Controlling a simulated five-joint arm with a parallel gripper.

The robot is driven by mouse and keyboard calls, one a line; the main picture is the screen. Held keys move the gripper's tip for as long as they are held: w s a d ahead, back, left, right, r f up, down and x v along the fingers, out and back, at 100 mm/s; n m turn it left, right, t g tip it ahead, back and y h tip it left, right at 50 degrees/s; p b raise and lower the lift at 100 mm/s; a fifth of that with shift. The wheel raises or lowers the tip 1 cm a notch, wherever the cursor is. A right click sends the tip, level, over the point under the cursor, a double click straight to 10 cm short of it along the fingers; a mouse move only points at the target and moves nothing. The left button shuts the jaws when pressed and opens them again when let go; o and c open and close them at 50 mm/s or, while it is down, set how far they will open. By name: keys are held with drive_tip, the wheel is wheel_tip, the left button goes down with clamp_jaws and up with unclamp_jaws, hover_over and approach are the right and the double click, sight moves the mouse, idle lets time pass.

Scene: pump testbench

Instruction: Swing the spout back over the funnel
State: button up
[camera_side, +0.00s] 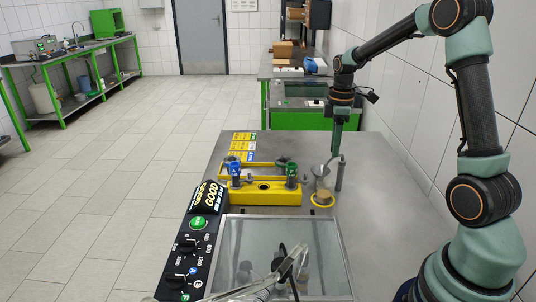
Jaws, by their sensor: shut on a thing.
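My gripper (335,153) points down at the right of the bench, with its tips at the top of a grey upright post (340,177). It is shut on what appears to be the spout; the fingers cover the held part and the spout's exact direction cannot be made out. A pale, cone-like piece that looks like the funnel (320,171) is just left of and below the tips. Under it, a brownish cup (322,196) stands in a yellow ring. Whether the spout lies over the funnel cannot be told.
A yellow block (258,194) with a blue valve (235,169) and a green valve (292,174) stands left of the gripper. A black control panel (192,247) runs along the left edge, beside a glass-covered basin (240,240). The bench top right of the post is clear.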

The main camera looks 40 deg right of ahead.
drive_tip(key=shift+w+d, duration=0.15)
drive_tip(key=shift+w, duration=0.3)
